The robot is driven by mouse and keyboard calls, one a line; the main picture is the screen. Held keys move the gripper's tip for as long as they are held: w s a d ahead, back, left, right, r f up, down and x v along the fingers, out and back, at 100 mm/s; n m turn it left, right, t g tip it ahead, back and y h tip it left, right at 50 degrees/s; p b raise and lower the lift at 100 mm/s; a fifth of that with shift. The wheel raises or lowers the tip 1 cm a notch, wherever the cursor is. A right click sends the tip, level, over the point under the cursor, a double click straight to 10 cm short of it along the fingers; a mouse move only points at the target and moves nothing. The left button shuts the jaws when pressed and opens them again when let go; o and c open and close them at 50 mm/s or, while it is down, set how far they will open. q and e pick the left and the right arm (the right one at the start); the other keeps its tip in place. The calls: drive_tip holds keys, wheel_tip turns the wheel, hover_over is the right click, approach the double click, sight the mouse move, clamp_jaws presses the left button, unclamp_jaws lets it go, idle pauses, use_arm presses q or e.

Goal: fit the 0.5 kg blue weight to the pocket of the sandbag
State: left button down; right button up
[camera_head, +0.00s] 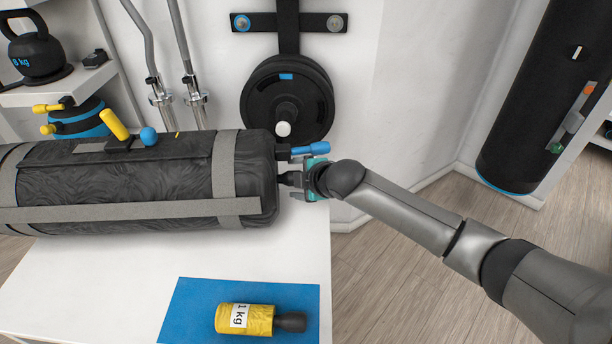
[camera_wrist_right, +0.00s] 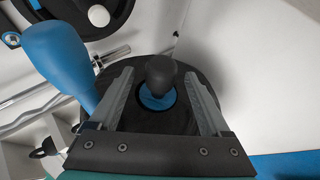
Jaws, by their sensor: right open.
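The dark grey sandbag (camera_head: 150,180) lies lengthwise on the white table, with lighter straps around it. In the right wrist view its dark round end (camera_wrist_right: 120,118) faces my gripper. A black knob (camera_wrist_right: 160,75) with a blue ring (camera_wrist_right: 157,100) around its base stands out from that end. This looks like the blue weight sunk in the end pocket, its body hidden. My right gripper (camera_head: 305,181) is at the bag's right end. It is open, with a finger on each side of the knob (camera_wrist_right: 160,90). My left gripper is not in view.
A blue handle (camera_head: 310,148) sticks out just above my right gripper and looms close in the wrist view (camera_wrist_right: 58,58). A yellow 1 kg weight (camera_head: 245,319) lies on a blue mat (camera_head: 190,310). A black plate (camera_head: 262,100) hangs on the wall behind.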

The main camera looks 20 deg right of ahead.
drive_tip(key=p+v, duration=0.3)
drive_tip(key=v, duration=1.2)
drive_tip(key=shift+c, duration=0.3)
idle(0.4)
